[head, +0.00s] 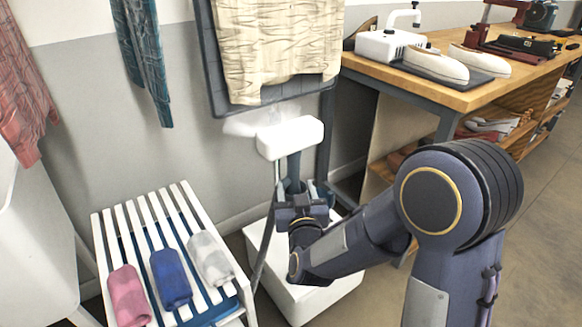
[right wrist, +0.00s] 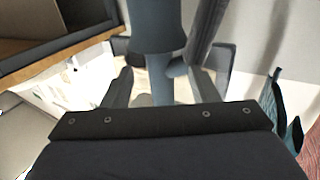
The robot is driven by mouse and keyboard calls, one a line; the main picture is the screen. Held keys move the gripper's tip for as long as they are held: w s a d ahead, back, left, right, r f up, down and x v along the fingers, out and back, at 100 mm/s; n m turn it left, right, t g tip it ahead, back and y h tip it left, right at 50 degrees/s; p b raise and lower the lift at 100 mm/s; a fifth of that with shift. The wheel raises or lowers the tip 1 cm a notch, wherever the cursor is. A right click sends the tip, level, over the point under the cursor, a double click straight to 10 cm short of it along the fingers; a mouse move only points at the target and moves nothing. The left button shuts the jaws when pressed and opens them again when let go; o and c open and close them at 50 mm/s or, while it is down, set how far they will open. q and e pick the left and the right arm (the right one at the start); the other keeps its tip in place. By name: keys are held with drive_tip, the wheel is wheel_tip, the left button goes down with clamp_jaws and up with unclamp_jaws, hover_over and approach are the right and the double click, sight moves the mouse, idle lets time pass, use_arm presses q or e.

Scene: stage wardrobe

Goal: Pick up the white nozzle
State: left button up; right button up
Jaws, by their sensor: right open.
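The white nozzle (head: 290,137) is a rounded white block at the top of a garment steamer, in front of the hanging cream cloth. Its blue-grey handle (head: 293,168) runs down below it, and also shows in the right wrist view (right wrist: 156,25). My right gripper (head: 303,192) is open at the lower part of this handle. In the right wrist view, its fingers (right wrist: 157,88) lie on either side of the handle; whether they touch it I cannot tell. The left gripper is not in view.
The white steamer base (head: 306,299) stands on the floor below. A white slatted rack (head: 187,207) with rolled pink, blue and grey cloths stands at the left. A wooden workbench (head: 469,96) with shoes and tools is at the right. Cream cloth (head: 278,50) hangs on a dark board behind.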

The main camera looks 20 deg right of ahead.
sight(294, 182)
drive_tip(key=w, duration=0.4)
drive_tip(key=shift+w+d+r+b, duration=0.2)
drive_tip(key=shift+w+d+b, duration=0.1)
clamp_jaws()
